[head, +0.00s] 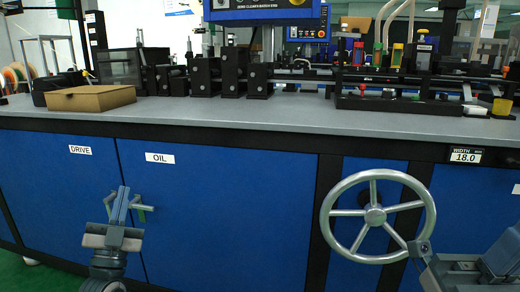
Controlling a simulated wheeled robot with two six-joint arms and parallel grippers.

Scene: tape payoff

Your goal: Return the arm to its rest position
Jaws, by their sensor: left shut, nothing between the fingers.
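My left gripper (121,206) is in the lower left of the head view, in front of the blue cabinet doors. Its fingers point up and are shut with nothing between them. A small greenish door handle (143,208) shows just to the right of the fingertips; whether they touch it I cannot tell. Part of my right arm (458,268) shows at the lower right corner, below and right of the handwheel (375,216).
The grey worktop (250,112) runs across above both arms. A cardboard box (91,97) lies on it at the left, and black machine blocks stand behind. Blue doors carry DRIVE (80,150) and OIL (160,158) labels.

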